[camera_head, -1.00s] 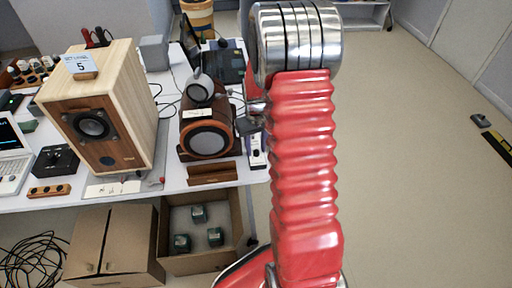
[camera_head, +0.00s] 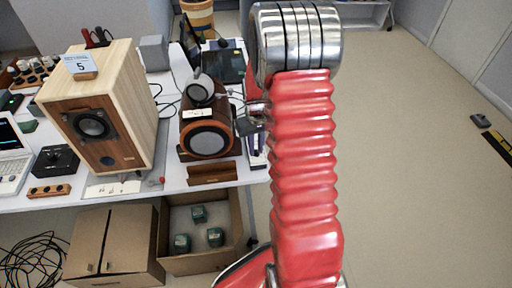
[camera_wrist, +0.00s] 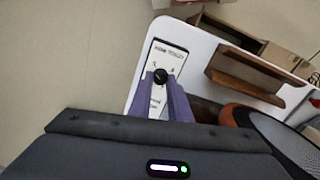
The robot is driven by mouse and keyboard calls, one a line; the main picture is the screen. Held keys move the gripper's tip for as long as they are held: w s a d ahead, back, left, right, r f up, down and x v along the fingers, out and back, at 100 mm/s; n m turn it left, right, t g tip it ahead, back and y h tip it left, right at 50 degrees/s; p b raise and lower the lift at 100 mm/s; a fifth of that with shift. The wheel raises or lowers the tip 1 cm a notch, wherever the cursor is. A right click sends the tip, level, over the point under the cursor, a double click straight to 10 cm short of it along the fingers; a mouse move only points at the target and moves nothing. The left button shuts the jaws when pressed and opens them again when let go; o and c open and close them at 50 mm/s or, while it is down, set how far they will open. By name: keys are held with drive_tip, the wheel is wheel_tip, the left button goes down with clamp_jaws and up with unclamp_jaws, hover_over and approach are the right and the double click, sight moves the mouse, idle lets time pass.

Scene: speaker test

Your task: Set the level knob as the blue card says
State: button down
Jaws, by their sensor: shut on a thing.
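The blue card (camera_head: 80,65) stands in a wooden holder on top of the pale wooden speaker; it shows a large 5, with small words above that look like "SET LEVEL". The level knob (camera_wrist: 160,76) is a small black round knob on a white, dark-edged panel (camera_wrist: 172,52), which lies near the table edge and also shows in the head view (camera_head: 254,163). My gripper (camera_wrist: 160,79) has its two purple-grey fingers closed on either side of the knob. The gripper (camera_head: 250,127) is partly hidden by my red arm in the head view. The knob's pointer and most scale marks are unreadable.
A brown wooden stand (camera_head: 212,173) and a dark round-fronted speaker (camera_head: 207,135) are close beside the panel. The pale speaker (camera_head: 130,110) stands further left, near a black box with a dial (camera_head: 56,160). Open floor lies right of the table.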

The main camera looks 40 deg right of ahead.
sight(256, 150)
drive_tip(key=shift+m, duration=1.2)
drive_tip(key=c, duration=1.6)
unclamp_jaws()
drive_tip(key=shift+c, duration=0.2)
wheel_tip(256, 150, up, 14)
drive_tip(key=shift+f, duration=0.15)
